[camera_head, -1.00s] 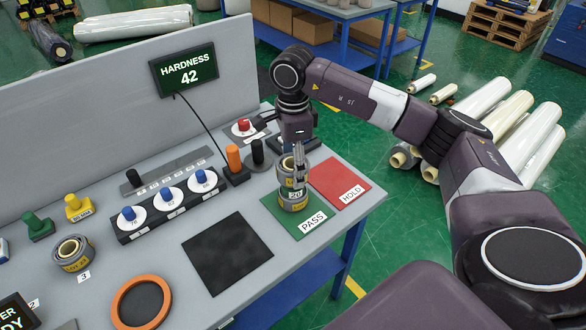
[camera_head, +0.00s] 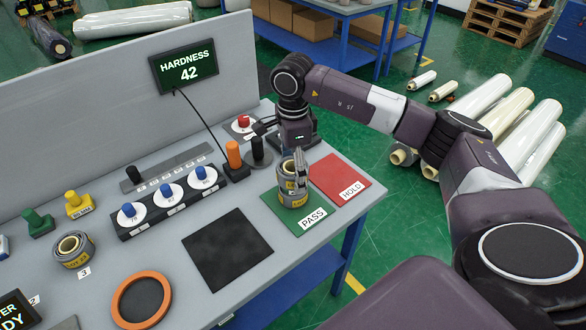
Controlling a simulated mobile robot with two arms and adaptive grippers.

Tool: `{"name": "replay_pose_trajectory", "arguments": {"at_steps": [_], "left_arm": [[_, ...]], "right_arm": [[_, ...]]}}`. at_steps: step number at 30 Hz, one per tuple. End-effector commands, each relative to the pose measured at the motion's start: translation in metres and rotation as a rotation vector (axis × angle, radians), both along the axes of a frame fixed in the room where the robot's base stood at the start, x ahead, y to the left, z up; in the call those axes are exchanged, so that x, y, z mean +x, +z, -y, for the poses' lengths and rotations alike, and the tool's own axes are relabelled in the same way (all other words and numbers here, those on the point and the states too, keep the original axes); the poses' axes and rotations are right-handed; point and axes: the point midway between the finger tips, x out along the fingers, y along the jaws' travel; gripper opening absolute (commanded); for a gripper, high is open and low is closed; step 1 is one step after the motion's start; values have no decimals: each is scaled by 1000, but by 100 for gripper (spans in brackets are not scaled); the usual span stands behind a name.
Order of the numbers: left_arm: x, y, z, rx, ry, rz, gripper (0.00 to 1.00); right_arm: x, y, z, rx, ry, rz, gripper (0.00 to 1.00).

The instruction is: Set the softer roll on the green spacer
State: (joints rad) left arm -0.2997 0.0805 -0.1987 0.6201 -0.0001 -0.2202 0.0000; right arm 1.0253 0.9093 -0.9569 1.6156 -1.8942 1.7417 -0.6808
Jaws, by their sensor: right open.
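My right gripper (camera_head: 300,158) is open at the upper rim of a grey and yellow wrapped roll (camera_head: 294,199) on the green PASS square (camera_head: 281,227). The roll stands upright and looks like two stacked bands; the gripper partly hides it, and I cannot tell whether it is one roll or two. Another grey and yellow roll (camera_head: 73,251) stands at the left, by the number 3. A green block with a knob (camera_head: 38,224) stands beyond it, with nothing on it. My left gripper is not in view.
A yellow knobbed block (camera_head: 78,205) stands near the green one. A hardness display (camera_head: 184,67) reads 42. An orange ring (camera_head: 141,301), a black mat (camera_head: 228,252) and a red HOLD square (camera_head: 339,177) lie on the grey bench. Knobbed dials (camera_head: 171,199) stand behind.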

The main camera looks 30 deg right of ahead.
Motion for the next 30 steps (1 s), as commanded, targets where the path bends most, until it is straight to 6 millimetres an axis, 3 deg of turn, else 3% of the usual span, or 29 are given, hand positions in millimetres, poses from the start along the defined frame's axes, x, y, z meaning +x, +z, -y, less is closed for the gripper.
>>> {"name": "replay_pose_trajectory", "arguments": {"at_steps": [8,21,30], "left_arm": [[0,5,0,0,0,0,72],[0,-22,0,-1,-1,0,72],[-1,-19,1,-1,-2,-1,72]], "right_arm": [[1,11,0,1,0,3,76],[1,104,-1,2,1,5,76],[0,126,0,0,0,0,76]]}}
